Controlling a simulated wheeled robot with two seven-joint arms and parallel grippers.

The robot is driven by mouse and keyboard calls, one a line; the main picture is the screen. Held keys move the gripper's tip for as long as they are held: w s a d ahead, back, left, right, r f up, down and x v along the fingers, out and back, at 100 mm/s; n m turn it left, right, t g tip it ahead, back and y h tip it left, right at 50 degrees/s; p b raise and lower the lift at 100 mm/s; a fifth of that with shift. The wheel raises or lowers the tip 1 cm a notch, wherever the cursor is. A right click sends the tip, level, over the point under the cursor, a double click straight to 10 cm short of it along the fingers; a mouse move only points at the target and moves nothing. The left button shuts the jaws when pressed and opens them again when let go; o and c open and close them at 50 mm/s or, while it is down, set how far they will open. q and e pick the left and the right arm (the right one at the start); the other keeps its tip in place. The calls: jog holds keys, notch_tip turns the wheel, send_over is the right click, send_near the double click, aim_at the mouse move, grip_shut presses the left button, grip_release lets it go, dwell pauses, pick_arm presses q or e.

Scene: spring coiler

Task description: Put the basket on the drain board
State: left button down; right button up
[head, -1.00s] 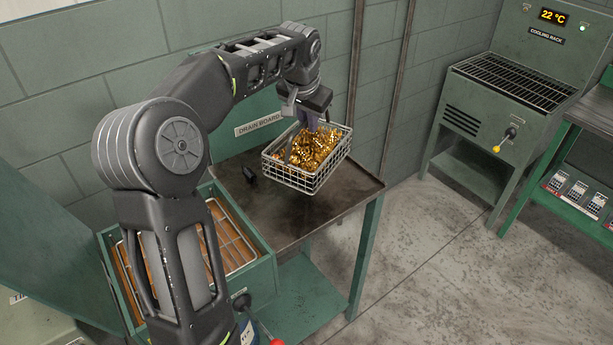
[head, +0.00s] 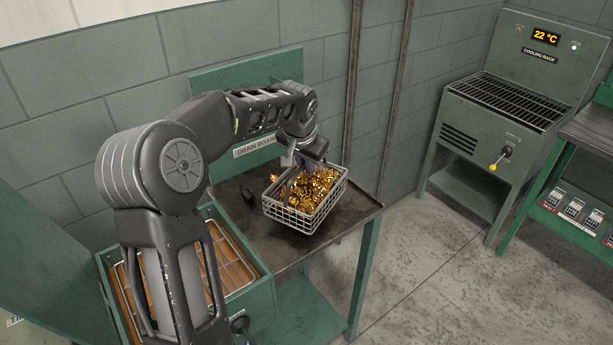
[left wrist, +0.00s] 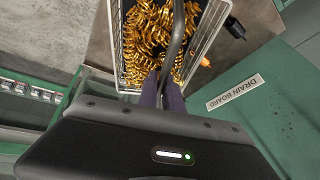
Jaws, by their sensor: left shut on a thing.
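A wire basket (head: 318,215) full of gold-coloured springs (head: 312,188) is over the dark top of the drain board (head: 350,218), within its edges. It looks level and at or just above the surface; I cannot tell whether it touches. My left gripper (head: 306,165) is above the basket's back side and shut on its handle. In the left wrist view the fingers (left wrist: 163,92) close on the grey handle bar (left wrist: 177,40), with the basket rim (left wrist: 213,25) around the springs. My right gripper is not in view.
A green tank (head: 262,292) with a wire rack stands left of the drain board. A small dark object (head: 246,200) is left of the basket. The cooling rack (head: 515,100) stands at the far right, with open floor between.

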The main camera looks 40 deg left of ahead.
aim_at(307, 181)
pick_arm(q)
jog(key=shift+f+p, duration=0.3)
jog(key=shift+f, duration=1.5)
jog(key=c, duration=1.5)
grip_release()
jog(key=shift+f, duration=0.15)
jog(key=b+v, duration=0.1)
jog(key=v, duration=1.1)
jog(key=shift+b, duration=0.3)
